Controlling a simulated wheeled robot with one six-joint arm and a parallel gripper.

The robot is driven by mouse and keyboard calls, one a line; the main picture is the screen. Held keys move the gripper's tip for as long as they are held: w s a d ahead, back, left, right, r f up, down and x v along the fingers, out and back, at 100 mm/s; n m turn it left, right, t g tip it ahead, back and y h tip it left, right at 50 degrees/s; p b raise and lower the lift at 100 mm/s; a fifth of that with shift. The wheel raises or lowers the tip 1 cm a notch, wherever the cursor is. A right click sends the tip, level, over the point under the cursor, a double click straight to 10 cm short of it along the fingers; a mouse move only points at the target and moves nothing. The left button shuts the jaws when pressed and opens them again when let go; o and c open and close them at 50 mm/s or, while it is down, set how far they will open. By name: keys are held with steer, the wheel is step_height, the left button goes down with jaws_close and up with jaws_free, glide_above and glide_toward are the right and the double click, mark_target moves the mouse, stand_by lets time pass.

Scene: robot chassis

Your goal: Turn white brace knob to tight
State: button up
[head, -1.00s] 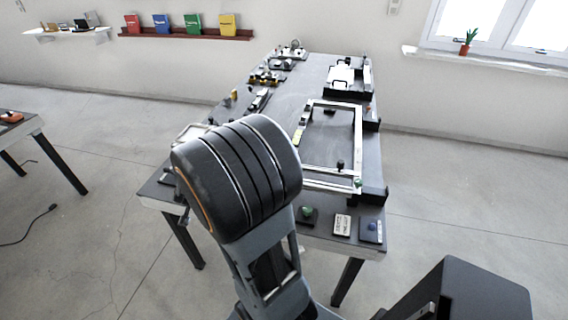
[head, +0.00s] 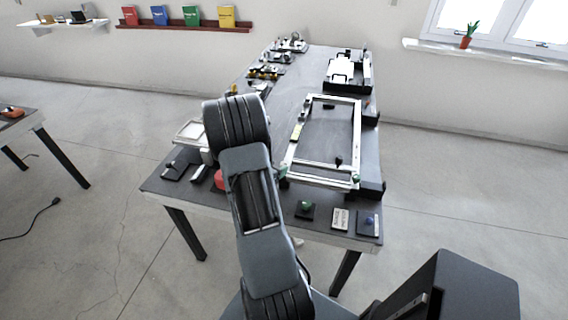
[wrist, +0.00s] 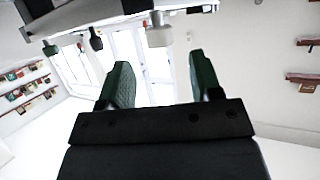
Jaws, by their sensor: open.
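A white knob (wrist: 159,33) shows at the top of the wrist view, below the edge of a pale bar (wrist: 105,12). My gripper (wrist: 160,78) is open and empty, with its two green fingers apart. The white knob appears between the finger directions but beyond the tips, with no visible contact. Two dark knobs, one nearer (wrist: 96,40) and one farther left (wrist: 50,48), hang along the same edge. In the head view my arm hides most of the gripper and I cannot pick out the white knob. How far the knob is turned cannot be told.
The dark workbench (head: 277,115) holds a pale rectangular frame (head: 356,140) right of my arm. A green knob block (head: 305,209), a label card (head: 340,218) and a blue knob block (head: 369,222) lie at the front edge. A red object (head: 219,179) sits left of my arm.

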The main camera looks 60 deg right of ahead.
mark_target(284, 163)
steer(key=shift+x, duration=2.7)
steer(key=c, duration=0.9)
